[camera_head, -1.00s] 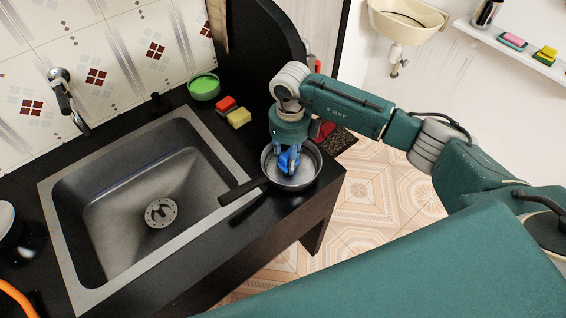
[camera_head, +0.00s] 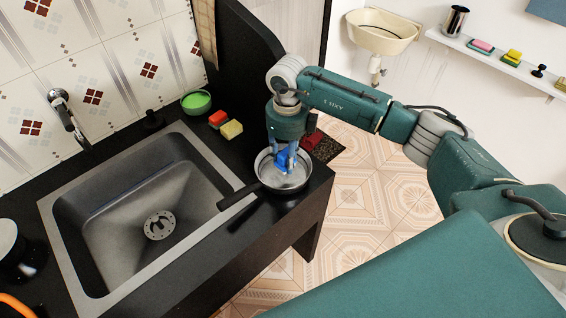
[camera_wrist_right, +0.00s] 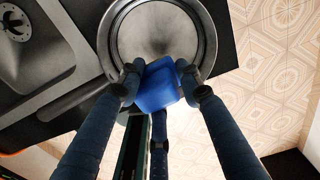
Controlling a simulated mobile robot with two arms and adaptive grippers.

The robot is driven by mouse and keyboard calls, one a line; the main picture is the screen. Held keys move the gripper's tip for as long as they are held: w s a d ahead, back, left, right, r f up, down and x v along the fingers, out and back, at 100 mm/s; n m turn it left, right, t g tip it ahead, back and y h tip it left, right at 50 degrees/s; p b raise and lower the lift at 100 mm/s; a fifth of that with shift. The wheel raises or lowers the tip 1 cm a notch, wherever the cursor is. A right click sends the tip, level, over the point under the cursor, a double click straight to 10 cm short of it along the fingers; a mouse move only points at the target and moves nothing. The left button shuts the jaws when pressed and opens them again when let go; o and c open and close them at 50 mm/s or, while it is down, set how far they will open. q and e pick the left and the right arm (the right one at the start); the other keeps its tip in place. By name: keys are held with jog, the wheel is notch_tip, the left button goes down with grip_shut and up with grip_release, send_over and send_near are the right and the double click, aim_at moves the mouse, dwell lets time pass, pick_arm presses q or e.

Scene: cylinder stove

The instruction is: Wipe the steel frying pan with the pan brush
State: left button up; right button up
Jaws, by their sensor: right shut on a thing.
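The steel frying pan (camera_head: 297,181) sits on the black counter to the right of the sink, its dark handle (camera_head: 238,195) pointing left toward the sink. In the right wrist view the pan (camera_wrist_right: 165,30) lies beyond the fingers. My right gripper (camera_head: 287,160) points down over the pan and is shut on a blue object, seemingly the pan brush (camera_wrist_right: 157,88). The brush also shows in the head view (camera_head: 284,162), at the pan's inside. Whether it touches the pan bottom I cannot tell. My left gripper is not in view.
A sink (camera_head: 150,150) fills the counter's middle. Behind the pan lie a red sponge (camera_head: 218,118), a yellow sponge (camera_head: 231,129) and a green bowl (camera_head: 196,102). The counter's right edge is close to the pan, with tiled floor (camera_head: 370,190) beyond.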

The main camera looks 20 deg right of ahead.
jog(key=shift+r, duration=0.85)
jog(key=shift+a+r, duration=0.1)
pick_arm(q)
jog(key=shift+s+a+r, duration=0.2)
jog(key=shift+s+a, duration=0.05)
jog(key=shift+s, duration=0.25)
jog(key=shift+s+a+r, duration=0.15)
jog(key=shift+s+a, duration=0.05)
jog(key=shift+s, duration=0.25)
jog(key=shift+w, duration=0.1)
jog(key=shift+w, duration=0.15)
